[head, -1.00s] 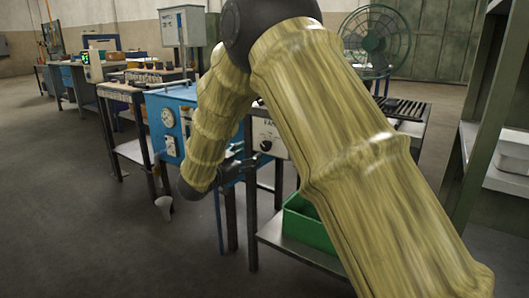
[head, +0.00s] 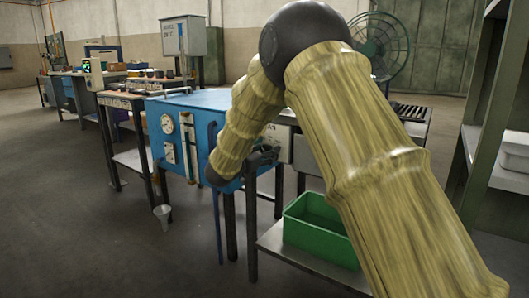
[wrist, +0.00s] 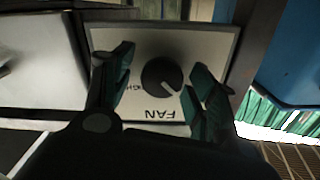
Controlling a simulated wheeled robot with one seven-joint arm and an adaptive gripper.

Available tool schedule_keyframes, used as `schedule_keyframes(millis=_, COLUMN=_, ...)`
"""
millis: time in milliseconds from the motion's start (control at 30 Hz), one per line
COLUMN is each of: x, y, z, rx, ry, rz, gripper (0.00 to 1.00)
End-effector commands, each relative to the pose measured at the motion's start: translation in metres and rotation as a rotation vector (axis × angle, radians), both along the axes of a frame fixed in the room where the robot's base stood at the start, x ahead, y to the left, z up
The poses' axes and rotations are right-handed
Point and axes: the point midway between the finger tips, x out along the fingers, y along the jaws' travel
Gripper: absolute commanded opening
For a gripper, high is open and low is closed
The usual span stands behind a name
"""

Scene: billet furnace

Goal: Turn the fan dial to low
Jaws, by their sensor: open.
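The fan dial (wrist: 162,76) is a round black knob with a light pointer line, on a pale panel (wrist: 160,42) lettered FAN. In the wrist view the panel looks upside down, and part of a second label shows left of the knob. The pointer line slants to the lower right in that view. My gripper (wrist: 160,84) is open, with one finger on each side of the dial and a visible gap to it. In the head view my gripper (head: 262,158) is in front of the panel, and my arm hides the dial. The fan (head: 379,45) stands behind, in a green cage.
A blue cabinet (head: 190,105) with gauges stands left of my gripper. A green bin (head: 318,228) sits on the low shelf below. A green rack (head: 478,125) is at the right. The floor at left is open.

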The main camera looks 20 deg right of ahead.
Motion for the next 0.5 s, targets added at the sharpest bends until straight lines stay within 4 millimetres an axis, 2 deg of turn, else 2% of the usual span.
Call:
schedule_keyframes(millis=100, x=0.0, y=0.0002, z=0.0, rx=0.0, ry=0.0, rz=0.0, gripper=0.58)
schedule_keyframes(millis=133, x=-0.0001, y=0.0003, z=0.0, rx=0.0, ry=0.0, rz=0.0, gripper=0.54)
schedule_keyframes(millis=367, x=-0.0002, y=0.0003, z=-0.0001, rx=0.0, ry=0.0, rz=0.0, gripper=0.12)
schedule_keyframes(millis=500, x=-0.0005, y=0.0018, z=-0.0003, rx=0.001, ry=0.0, rz=0.0, gripper=0.12)
